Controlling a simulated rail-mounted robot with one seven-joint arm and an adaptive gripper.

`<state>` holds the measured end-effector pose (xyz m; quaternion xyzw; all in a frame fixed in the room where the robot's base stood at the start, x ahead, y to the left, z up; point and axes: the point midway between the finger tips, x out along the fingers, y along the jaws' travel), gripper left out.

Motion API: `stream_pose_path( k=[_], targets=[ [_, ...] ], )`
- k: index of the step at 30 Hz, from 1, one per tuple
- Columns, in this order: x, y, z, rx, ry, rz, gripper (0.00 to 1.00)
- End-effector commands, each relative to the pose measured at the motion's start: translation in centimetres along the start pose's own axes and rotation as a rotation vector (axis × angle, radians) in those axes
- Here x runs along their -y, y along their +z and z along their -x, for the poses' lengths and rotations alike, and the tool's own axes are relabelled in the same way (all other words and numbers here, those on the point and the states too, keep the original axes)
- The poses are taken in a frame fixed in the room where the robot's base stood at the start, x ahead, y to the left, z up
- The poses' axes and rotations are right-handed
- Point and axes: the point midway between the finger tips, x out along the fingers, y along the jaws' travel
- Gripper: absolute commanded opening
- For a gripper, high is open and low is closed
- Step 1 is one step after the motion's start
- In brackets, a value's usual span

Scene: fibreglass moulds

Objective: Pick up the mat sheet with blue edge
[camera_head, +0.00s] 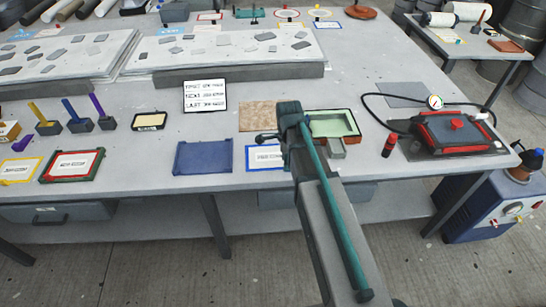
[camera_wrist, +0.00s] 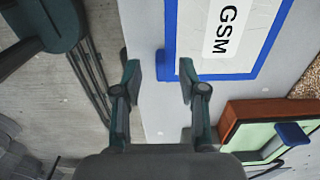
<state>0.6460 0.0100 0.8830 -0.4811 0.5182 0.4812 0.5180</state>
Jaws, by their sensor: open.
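The mat sheet with blue edge (camera_head: 262,157) is a white sheet with a blue border and a printed label. It lies near the front edge of the table, its right part hidden by my arm in the head view. In the wrist view the sheet (camera_wrist: 230,60) is at the top, with "GSM" on its label and a small blue tab (camera_wrist: 160,63) at its near left corner. My gripper (camera_wrist: 160,80) is open and empty. The tab appears between its fingertips; the height above it cannot be told.
A blue tray (camera_head: 204,157) lies just left of the sheet. A green open mould (camera_head: 335,125) stands to the right, also in the wrist view (camera_wrist: 255,125). A tan mat piece (camera_head: 257,115) lies behind. A red bottle (camera_head: 389,146) stands further right.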

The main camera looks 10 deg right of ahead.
Motion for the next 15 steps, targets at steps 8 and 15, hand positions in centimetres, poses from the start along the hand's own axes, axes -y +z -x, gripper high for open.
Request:
stream_pose_path(
  k=[8, 15],
  targets=[
    [0.0, 0.0, -2.6, 0.000, 0.002, 0.000, 0.42],
    [0.1, 0.0, -3.2, 0.000, -0.001, 0.000, 0.42]
  ],
)
